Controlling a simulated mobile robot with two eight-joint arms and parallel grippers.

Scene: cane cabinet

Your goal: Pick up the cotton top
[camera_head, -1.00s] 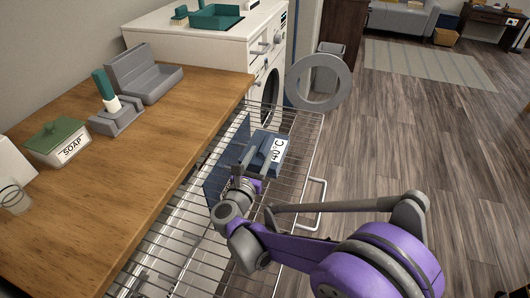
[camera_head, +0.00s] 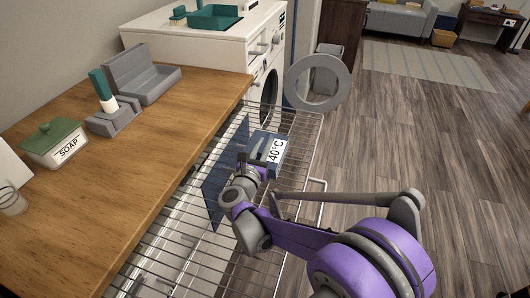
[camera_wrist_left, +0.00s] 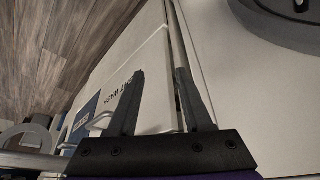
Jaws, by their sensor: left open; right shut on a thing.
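The cotton top seems to be the blue folded block (camera_head: 259,141) with a white 40°C label, in the wire rack in the head view. My right gripper (camera_head: 263,152) is shut on its near left side and partly covers it. I cannot tell whether the block is clear of the wires. My left gripper (camera_wrist_left: 158,72) is open in the left wrist view, over a pale surface (camera_wrist_left: 135,60) with a blue mark and partly hidden lettering ending in WASH. Nothing shows clearly between its fingers. It is outside the head view.
The wire rack (camera_head: 170,258) runs beside the wooden counter (camera_head: 150,140). A dark blue upright panel (camera_head: 222,180) stands left of the block. A soap box (camera_head: 55,143) and grey holders are on the counter. A washer (camera_head: 215,45) with its round door (camera_head: 345,77) open stands behind. The floor at right is clear.

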